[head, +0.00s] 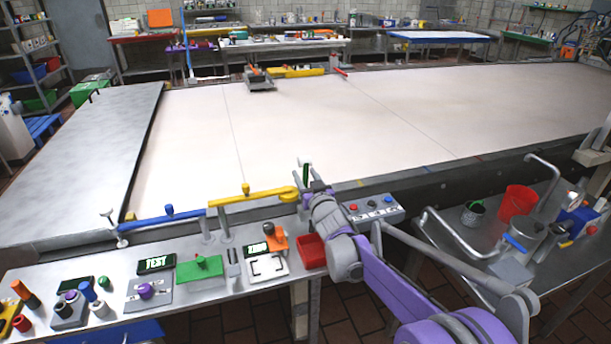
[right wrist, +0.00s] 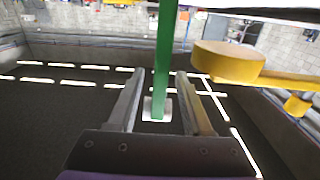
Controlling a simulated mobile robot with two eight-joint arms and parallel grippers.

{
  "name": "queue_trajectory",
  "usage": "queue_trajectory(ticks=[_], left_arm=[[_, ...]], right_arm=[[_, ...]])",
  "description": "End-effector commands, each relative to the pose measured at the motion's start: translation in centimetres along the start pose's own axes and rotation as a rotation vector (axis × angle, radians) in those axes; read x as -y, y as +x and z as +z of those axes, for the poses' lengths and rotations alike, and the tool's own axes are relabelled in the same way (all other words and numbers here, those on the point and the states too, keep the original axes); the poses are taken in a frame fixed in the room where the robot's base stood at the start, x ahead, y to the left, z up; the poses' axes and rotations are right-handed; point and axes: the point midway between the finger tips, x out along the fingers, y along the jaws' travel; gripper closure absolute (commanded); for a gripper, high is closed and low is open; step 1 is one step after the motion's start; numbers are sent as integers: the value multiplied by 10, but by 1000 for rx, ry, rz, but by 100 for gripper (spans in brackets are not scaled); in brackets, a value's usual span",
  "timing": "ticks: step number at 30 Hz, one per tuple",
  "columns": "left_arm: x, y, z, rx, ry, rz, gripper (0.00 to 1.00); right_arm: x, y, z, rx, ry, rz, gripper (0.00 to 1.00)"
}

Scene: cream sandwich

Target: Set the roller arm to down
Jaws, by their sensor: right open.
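My right gripper (head: 309,188) is over the near edge of the large pale table, by the round end of a yellow arm (head: 250,198). In the right wrist view the gripper (right wrist: 158,72) is open. A green bar (right wrist: 165,50) with a pale end block (right wrist: 157,108) shows between its fingers, with gaps on both sides. The yellow arm's round end (right wrist: 228,62) is just right of the fingers. A blue arm (head: 165,218) lies left of the yellow one along the edge. I cannot tell which of these is the roller arm. My left gripper is out of view.
A control box (head: 375,208) with buttons is right of the gripper. A bent metal pipe (head: 455,232) and a red bucket (head: 516,203) are at right. The pale surface (head: 330,125) is mostly clear.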

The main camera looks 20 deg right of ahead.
Motion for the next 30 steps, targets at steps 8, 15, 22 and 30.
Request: queue_trajectory(ticks=[8, 15, 22, 30], left_arm=[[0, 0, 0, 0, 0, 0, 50], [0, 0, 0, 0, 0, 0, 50], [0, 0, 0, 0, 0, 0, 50], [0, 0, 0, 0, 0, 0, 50]], right_arm=[[0, 1, 0, 0, 0, 0, 54], [0, 1, 0, 0, 0, 0, 97], [0, 1, 0, 0, 0, 0, 100], [0, 1, 0, 0, 0, 0, 100]])
